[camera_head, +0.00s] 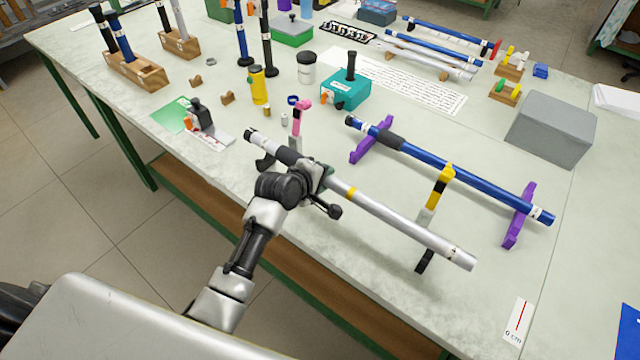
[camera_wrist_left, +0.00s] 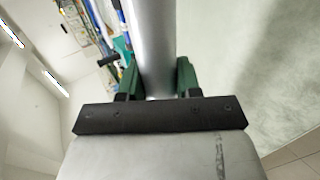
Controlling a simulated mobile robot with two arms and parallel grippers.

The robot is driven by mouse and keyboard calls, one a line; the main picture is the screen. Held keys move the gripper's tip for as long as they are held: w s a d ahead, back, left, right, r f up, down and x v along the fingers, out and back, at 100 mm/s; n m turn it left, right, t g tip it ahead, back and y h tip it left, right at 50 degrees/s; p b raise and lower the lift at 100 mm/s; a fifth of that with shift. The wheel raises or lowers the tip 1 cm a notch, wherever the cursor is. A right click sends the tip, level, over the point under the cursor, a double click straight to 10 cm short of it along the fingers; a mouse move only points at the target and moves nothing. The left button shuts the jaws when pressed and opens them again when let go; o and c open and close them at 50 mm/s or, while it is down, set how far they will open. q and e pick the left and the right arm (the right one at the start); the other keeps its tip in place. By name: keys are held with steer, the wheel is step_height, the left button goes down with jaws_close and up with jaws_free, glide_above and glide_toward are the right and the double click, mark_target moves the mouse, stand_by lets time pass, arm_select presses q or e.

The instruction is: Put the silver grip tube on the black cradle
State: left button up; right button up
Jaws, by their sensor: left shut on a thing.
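The silver grip tube (camera_head: 395,223) has a black grip section near its far left end and a yellow band. My left gripper (camera_head: 318,182) is shut on it just right of the black grip. In the left wrist view the tube (camera_wrist_left: 153,45) runs between the green fingers (camera_wrist_left: 157,80). The black cradle shows as a left support (camera_head: 265,162) and a right support (camera_head: 424,261), both under the line of the tube. The tube is over both; I cannot tell whether it touches them. My arm and the tube hide parts of the cradle. My right gripper is not in view.
A blue tube (camera_head: 465,182) lies on purple supports (camera_head: 518,220) just behind. A yellow-and-black upright piece (camera_head: 439,187) and a pink one (camera_head: 299,115) stand close to the silver tube. A grey box (camera_head: 551,128) is at right. The front table edge is near.

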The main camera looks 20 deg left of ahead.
arm_select(q)
steer(key=shift+w+a+f, duration=0.85)
steer(key=shift+w+a, duration=0.05)
steer(key=shift+f, duration=1.9)
steer(key=shift+f, duration=0.5)
steer(key=o, duration=0.9)
steer(key=shift+o, duration=0.2)
steer(key=shift+r, duration=0.1)
